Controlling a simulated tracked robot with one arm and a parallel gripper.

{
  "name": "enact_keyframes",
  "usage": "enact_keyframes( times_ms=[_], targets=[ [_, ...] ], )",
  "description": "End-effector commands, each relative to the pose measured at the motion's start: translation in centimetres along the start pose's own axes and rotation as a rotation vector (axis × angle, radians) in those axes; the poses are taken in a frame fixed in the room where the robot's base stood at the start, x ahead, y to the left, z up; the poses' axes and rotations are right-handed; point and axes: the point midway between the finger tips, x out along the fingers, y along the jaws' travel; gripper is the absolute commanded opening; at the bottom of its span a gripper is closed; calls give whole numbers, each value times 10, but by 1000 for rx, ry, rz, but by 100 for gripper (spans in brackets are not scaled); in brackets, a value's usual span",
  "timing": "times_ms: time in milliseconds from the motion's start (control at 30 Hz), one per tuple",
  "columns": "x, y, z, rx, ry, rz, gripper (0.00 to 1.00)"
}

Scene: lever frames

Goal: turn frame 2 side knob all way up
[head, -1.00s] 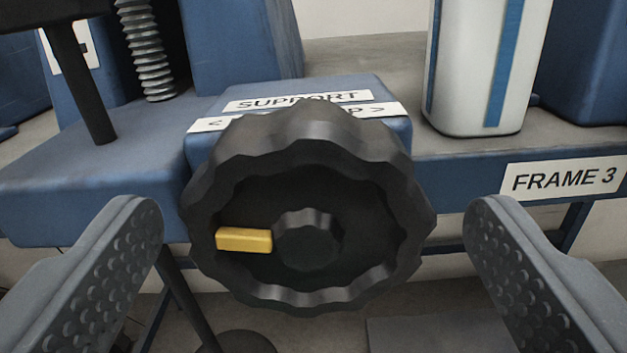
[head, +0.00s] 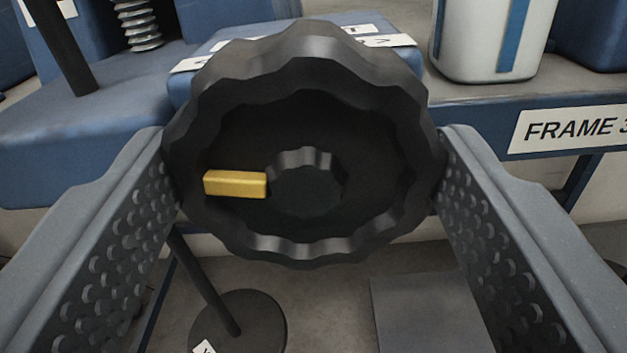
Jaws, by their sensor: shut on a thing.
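A large black scalloped knob (head: 305,240) faces me in the middle of the head view. Its yellow marker (head: 235,184) points left from the hub. My gripper (head: 305,165) is shut on the knob, with one studded finger against its left rim and the other against its right rim. The blue support block (head: 240,52) sits behind and above the knob, and its white labels are mostly hidden by the knob.
A "FRAME 3" sign (head: 572,129) is on a blue rail at the right. A white canister with blue stripes (head: 490,40) stands above it. A dark pole on a round base (head: 238,325) stands on the floor below left. A grey slab (head: 425,310) lies below right.

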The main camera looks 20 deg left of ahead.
Motion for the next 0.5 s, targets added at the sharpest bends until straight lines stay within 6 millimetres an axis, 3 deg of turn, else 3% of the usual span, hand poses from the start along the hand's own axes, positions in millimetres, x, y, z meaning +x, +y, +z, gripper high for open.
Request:
enact_keyframes(
  times_ms=[500],
  targets=[
    [1, 6, -3, 345, 11, 13, 40]
  ],
)
